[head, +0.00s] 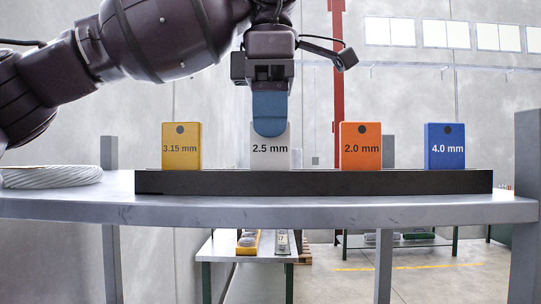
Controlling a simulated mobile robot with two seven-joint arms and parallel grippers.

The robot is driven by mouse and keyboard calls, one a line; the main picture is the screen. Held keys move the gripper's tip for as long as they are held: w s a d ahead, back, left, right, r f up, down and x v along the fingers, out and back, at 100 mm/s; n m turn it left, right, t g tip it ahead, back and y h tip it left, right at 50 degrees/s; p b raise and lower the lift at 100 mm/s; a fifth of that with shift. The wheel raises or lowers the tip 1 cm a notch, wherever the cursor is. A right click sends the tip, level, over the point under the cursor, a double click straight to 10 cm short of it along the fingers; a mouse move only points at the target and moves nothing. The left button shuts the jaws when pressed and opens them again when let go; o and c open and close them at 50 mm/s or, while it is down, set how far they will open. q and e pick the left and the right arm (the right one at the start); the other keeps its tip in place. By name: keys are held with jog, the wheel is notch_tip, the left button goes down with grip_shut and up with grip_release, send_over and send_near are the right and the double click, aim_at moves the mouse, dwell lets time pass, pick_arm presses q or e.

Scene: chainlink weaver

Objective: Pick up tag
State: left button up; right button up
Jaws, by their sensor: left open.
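Several tags stand upright in a row in a dark rack (315,183) on a grey shelf. They are a yellow tag (181,158) marked 3.15 mm, a white tag (270,157) marked 2.5 mm, an orange tag (360,158) marked 2.0 mm and a blue tag (444,158) marked 4.0 mm. My left gripper (269,128) points down at the white tag, open. Its near blue finger covers the upper middle of that tag; the far finger is hidden, and contact cannot be told. My right gripper is out of view.
The grey shelf (330,210) has a coil of wire (52,177) at its left end. Grey posts stand at the sides. Gaps separate the tags. Below and behind, a low table (220,248) holds a yellow tray of parts.

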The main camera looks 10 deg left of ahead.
aim_at(266, 154)
pick_arm(q)
jog(key=shift+f, duration=1.3)
jog(key=shift+c, duration=0.3)
grip_shut()
jog(key=shift+r, duration=0.15)
